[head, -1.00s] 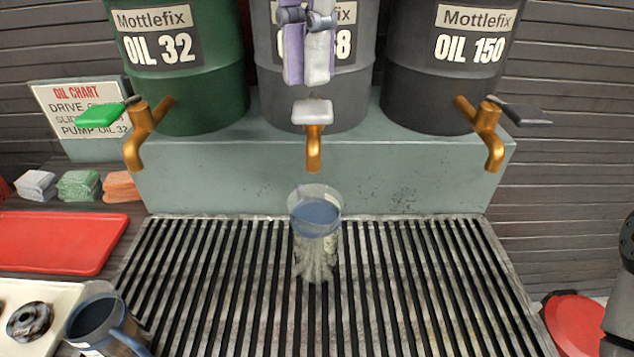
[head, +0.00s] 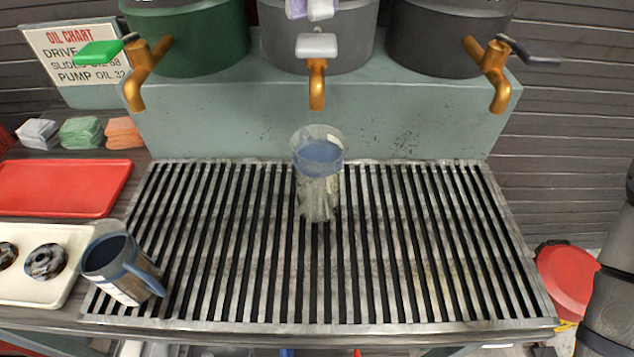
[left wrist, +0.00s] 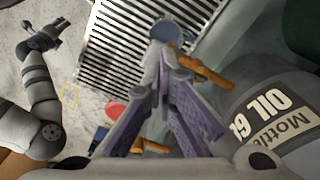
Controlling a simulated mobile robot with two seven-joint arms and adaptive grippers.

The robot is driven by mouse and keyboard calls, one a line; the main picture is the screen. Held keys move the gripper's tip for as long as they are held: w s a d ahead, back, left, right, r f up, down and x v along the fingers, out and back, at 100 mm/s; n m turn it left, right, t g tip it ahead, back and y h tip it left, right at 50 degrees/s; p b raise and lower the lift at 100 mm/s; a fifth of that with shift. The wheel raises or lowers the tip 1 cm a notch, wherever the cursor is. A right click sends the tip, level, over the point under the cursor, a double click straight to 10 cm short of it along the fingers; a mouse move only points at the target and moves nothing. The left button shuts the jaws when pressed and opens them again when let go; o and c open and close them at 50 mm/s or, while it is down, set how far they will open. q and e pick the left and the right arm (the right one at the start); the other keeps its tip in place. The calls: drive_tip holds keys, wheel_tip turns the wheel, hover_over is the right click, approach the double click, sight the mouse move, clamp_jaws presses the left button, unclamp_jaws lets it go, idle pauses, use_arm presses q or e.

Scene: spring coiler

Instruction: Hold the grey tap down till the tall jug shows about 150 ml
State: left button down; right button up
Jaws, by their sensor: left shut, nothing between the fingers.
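The grey tap is the middle brass one, with a light grey lever (head: 317,45) and its spout (head: 317,90) pointing down. The tall clear jug (head: 318,190) stands upright on the grating below that spout. Its upper part looks blue; I cannot read its level, and no stream shows. My left gripper (head: 312,10) is shut and empty, its tips just above and behind the lever, cut by the top edge. In the left wrist view its purple fingers (left wrist: 160,60) hide part of the tap (left wrist: 205,70); the jug's rim (left wrist: 167,32) shows beyond. My right gripper (left wrist: 45,38) is small there; its jaws are unclear.
A green-lever tap (head: 100,52) and a dark-lever tap (head: 525,52) flank the middle one. A blue-lined jug (head: 122,268) stands tilted-looking at the grating's left edge. A red tray (head: 60,188), a cream tray (head: 35,290) and folded cloths (head: 82,133) lie left. The grating (head: 430,260) is otherwise clear.

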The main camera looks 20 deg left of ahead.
sight(316, 40)
use_arm(q)
drive_tip(key=shift+f, duration=0.15)
idle(0.5)
drive_tip(key=shift+f+p, duration=0.3)
drive_tip(key=shift+f, duration=1.15)
idle(1.1)
idle(3.8)
wheel_tip(316, 40, up, 7)
idle(0.3)
